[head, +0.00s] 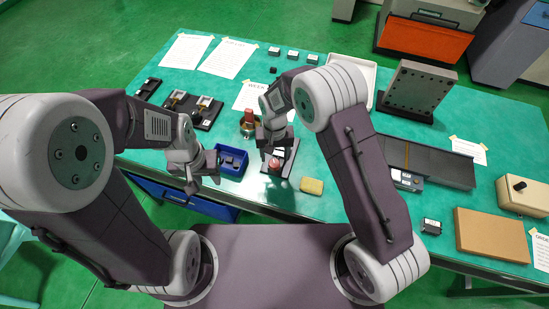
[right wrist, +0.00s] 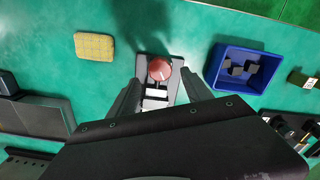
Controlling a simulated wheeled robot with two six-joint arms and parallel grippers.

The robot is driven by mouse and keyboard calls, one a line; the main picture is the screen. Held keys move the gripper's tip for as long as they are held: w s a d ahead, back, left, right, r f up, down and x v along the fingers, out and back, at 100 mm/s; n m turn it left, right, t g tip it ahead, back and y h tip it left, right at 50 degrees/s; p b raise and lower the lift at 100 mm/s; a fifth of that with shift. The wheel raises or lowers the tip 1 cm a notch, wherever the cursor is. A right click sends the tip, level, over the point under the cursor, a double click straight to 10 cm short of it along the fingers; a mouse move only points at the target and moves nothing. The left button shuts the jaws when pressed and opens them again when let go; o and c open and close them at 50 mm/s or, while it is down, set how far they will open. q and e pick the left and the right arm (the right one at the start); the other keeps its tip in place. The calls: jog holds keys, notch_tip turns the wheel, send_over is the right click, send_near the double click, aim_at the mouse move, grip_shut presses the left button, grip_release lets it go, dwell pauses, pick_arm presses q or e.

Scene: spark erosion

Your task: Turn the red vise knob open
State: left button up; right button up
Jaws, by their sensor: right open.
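The red vise knob (head: 275,165) is at the near end of a small vise on a dark base plate (head: 290,160) on the green table. In the right wrist view the round red knob (right wrist: 160,70) shows, with pale vise parts (right wrist: 155,98) beside it. My right gripper (head: 271,150) is above the vise, pointing down. In the right wrist view its fingers (right wrist: 163,98) are spread apart, one on each side of the vise, with nothing gripped. My left gripper (head: 205,186) is left of the vise, near the blue bin; its fingertips are small in the picture.
A blue bin (head: 232,172) with dark blocks stands left of the vise. A yellow sponge (head: 312,186) lies to its right. A brass and red item (head: 249,122) stands behind the bin.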

aim_at(274, 163)
notch_tip(274, 163, down, 3)
jog(key=shift+s+r, duration=0.15)
jog(key=shift+r, duration=0.05)
jog(key=shift+s+a+f, duration=0.1)
jog(key=shift+s+f, duration=0.1)
jog(key=shift+f, duration=0.2)
pick_arm(q)
jog(key=shift+s+r, duration=0.35)
jog(key=shift+r, duration=0.1)
jog(key=shift+w, duration=0.1)
pick_arm(e)
jog(key=shift+w+f, duration=0.1)
jog(key=shift+w, duration=0.05)
jog(key=c, duration=0.4)
grip_shut()
